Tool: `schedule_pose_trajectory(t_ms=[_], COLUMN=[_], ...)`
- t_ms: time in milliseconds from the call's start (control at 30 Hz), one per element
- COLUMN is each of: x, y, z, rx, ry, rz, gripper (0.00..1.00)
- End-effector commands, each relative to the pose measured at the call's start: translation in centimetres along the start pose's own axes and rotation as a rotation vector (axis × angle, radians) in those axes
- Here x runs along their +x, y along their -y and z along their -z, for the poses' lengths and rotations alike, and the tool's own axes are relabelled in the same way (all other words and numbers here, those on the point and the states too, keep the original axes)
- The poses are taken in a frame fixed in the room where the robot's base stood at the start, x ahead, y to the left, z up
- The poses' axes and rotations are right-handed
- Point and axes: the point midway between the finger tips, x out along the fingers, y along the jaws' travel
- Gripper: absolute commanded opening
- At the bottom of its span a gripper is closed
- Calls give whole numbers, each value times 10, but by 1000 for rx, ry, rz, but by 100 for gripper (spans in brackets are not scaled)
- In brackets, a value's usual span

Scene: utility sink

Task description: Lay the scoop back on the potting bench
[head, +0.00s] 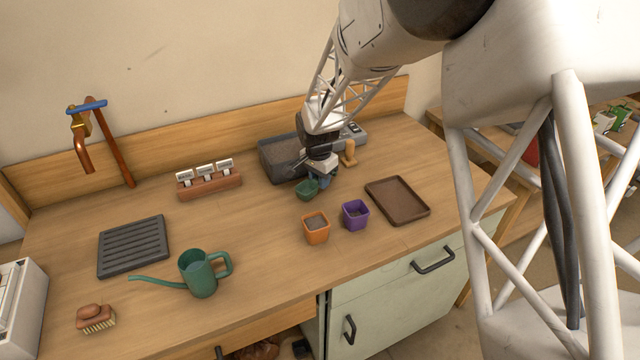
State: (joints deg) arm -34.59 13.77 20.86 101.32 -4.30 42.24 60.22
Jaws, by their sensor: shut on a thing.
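A green scoop (306,190) shows near the middle of the bench, with its cupped end toward the front left. My gripper (319,180) is shut on the scoop, just behind and right of the cup. The fingers and the wrist hide most of the handle. I cannot tell whether the scoop touches the wood or hangs a little above it. The wooden potting bench (255,235) spans the view, with bare wood to the left and front of the scoop.
A dark soil tub (270,153) stands just behind my gripper. Orange (316,235) and purple (356,218) pots with soil and a brown tray (398,197) stand in front and right. A seed packet rack (209,184), green watering can (200,274), black grate (133,245) and brush (95,318) are left.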

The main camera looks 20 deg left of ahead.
Motion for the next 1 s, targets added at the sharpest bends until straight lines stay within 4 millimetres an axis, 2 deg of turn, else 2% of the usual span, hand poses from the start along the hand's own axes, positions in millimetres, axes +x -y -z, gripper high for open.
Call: schedule_pose_trajectory(t_ms=[100, 200, 667, 700, 800, 833, 1000], x=[14, 19, 22, 22, 22, 22, 22], y=[0, 0, 0, 0, 0, 0, 0], z=[-1, -1, -1, -1, -1, -1, -1], rx=[0, 0, 0, 0, 0, 0, 0], ry=[1, 0, 0, 0, 0, 0, 0], rz=[-2, -1, 0, 0, 0, 0, 0], gripper=[0, 0, 0, 31, 46, 50, 50])
